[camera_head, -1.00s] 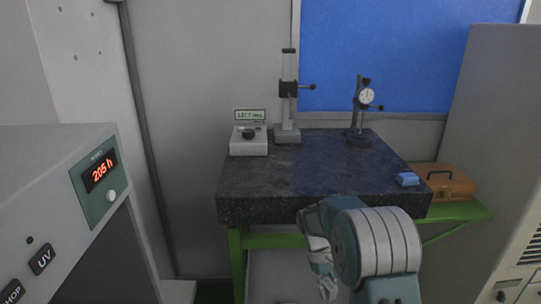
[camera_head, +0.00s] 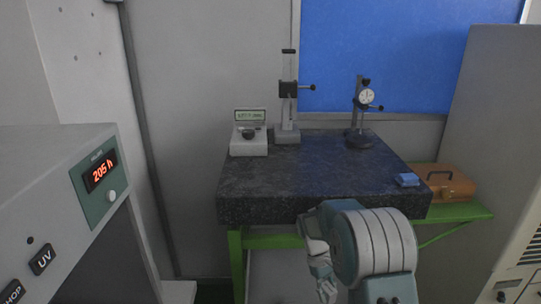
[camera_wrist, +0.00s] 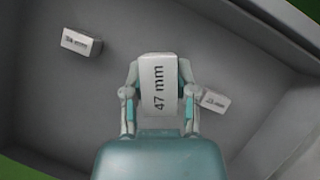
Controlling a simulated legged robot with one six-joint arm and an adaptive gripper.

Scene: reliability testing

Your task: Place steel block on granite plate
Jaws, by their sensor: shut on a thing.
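In the wrist view, my gripper (camera_wrist: 160,100) is shut on a pale steel block (camera_wrist: 160,88) marked "47 mm", with one finger on each side of it. Below the block is the inside of a grey bin. In the head view, the dark speckled granite plate (camera_head: 300,175) lies on a green stand. My arm is in front of the plate's near edge, lower than its top. My gripper (camera_head: 325,285) shows only in part there, and the held block cannot be made out in that view.
Two other marked blocks lie in the grey bin (camera_wrist: 110,95): one at left (camera_wrist: 81,42), one at right (camera_wrist: 213,101). On the plate stand a digital readout (camera_head: 249,135), a height stand (camera_head: 288,100), a dial gauge stand (camera_head: 360,120) and a blue item (camera_head: 408,180). The plate's middle is clear.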

